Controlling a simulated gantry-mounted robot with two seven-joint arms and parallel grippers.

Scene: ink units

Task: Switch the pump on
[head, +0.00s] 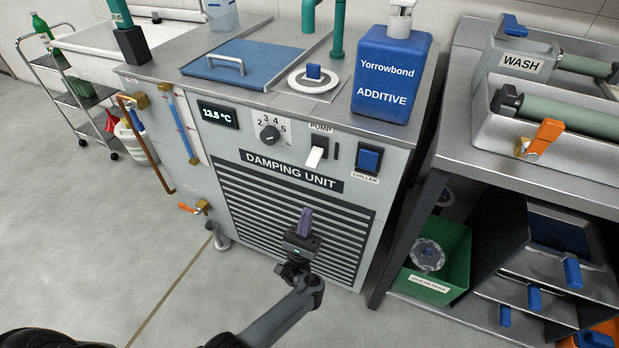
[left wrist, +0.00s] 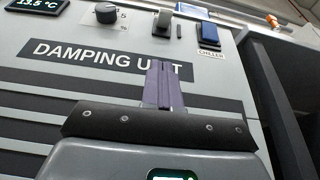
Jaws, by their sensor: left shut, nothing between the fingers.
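In the left wrist view the fingers (left wrist: 163,85) are together and overlap the DAMPING UNIT label. My right gripper is not in view.
A blue chiller switch (head: 369,159) sits right of the pump switch, and a numbered dial (head: 269,135) and a display (head: 217,115) sit to the left. A blue additive container (head: 392,75) stands on top. A sink bench (head: 480,170) stands to the right.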

